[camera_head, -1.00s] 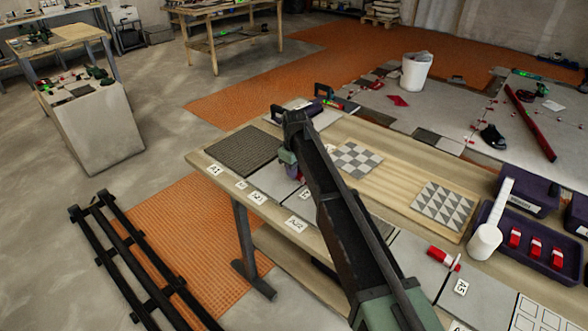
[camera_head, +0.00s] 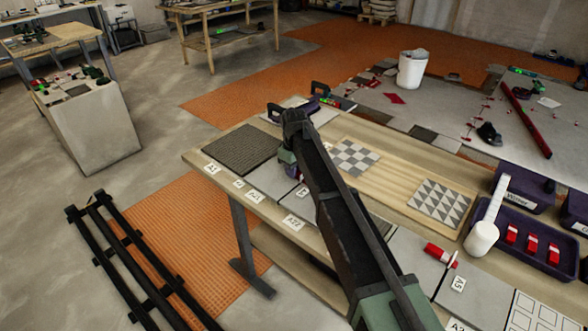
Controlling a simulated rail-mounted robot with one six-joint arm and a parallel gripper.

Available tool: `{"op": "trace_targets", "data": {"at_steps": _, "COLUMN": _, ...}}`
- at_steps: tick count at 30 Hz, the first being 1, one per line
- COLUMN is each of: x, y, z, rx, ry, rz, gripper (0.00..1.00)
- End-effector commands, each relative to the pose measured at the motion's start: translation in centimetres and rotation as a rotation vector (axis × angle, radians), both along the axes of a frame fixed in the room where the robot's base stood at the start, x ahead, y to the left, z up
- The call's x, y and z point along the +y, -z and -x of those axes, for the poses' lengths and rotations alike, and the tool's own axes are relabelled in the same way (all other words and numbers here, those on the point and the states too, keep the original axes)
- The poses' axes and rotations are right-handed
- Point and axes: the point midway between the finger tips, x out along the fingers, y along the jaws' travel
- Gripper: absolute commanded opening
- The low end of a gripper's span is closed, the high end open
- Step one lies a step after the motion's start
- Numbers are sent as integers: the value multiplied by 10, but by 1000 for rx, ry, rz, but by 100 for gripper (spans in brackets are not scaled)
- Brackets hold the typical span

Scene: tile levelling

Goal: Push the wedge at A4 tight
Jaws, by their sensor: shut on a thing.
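My arm reaches over the workbench (camera_head: 395,180) from the lower right. My gripper (camera_head: 291,171) is low over the grey tiles at the bench's left part, just above a small white label (camera_head: 302,192). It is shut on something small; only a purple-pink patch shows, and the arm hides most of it. The wedge at A4 cannot be made out. Several labels lie along the front edge, such as A1 (camera_head: 211,168); some are too small to read surely. A red wedge (camera_head: 436,252) with a white clip lies at a tile joint near the A5 label (camera_head: 458,284).
A dark ribbed tile (camera_head: 246,149) lies at the bench's left end. Patterned tiles (camera_head: 441,202) lie on the wood behind my arm. A purple tray (camera_head: 552,262) with red wedges and a white mallet (camera_head: 482,235) are at the right. A white bucket (camera_head: 412,70) stands on the floor behind.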

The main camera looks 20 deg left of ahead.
Motion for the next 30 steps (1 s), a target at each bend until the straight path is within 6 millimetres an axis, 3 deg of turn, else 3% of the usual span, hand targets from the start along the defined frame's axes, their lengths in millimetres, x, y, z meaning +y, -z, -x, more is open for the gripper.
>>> {"op": "trace_targets", "data": {"at_steps": 6, "x": -1, "y": 0, "z": 0, "rx": 0, "ry": 0, "rz": 1, "gripper": 0}}
{"op": "trace_targets", "data": {"at_steps": 7, "x": -1, "y": 0, "z": 0, "rx": 0, "ry": 0, "rz": 1, "gripper": 26}}
{"op": "trace_targets", "data": {"at_steps": 12, "x": -1, "y": 0, "z": 0, "rx": 0, "ry": 0, "rz": 1, "gripper": 52}}
{"op": "trace_targets", "data": {"at_steps": 23, "x": 0, "y": -8, "z": 0, "rx": 0, "ry": 0, "rz": 0, "gripper": 52}}
{"op": "trace_targets", "data": {"at_steps": 30, "x": 0, "y": -60, "z": 0, "rx": 0, "ry": 0, "rz": 0, "gripper": 52}}
